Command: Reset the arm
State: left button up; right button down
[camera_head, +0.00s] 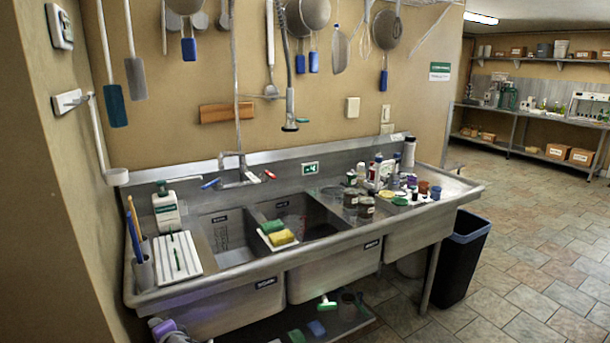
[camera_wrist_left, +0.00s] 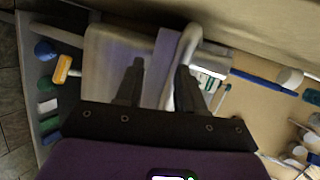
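My left gripper (camera_wrist_left: 160,70) shows in the left wrist view with its two dark fingers apart. The gap between them looks empty, with grey surfaces behind it. A pale curved grey edge (camera_wrist_left: 185,48) lies close by the right finger; I cannot tell whether they touch. In the head view, a small purple and grey part at the bottom left edge looks like my left arm, low in front of the sink's left end. The gripper's fingers cannot be made out there. My right arm and gripper are in neither view.
A steel sink unit (camera_head: 245,283) stands against the wall, with bottles and jars (camera_head: 365,208) on its right side. A white drying tray (camera_head: 176,258) and a white bottle (camera_head: 166,209) stand at its left end. A dark bin (camera_head: 462,262) is at right. The tiled floor beyond is clear.

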pick_arm(q)
jog(key=s+d+f+n+g+h+p, duration=0.1)
jog(key=s+d+f+g+h, duration=0.3)
jog(key=s+d+f, duration=0.45)
jog(key=s+d+f+n+g+h+p, duration=0.1)
jog(key=s+d+f+g+h, duration=0.35)
jog(key=f, duration=0.75)
jog(key=s+d+f+n+h+p, duration=0.1)
jog(key=s+d+f+n+h, duration=0.1)
jog(key=s+d, duration=0.5)
jog(key=s+d+f+n+h+p, duration=0.1)
jog(key=s+d+f+n+h, duration=0.2)
jog(key=s+d+n, duration=0.4)
jog(key=s+d+f, duration=0.1)
jog(key=s, duration=0.4)
jog(key=shift+d+f+n, duration=0.15)
jog(key=shift+n, duration=0.15)
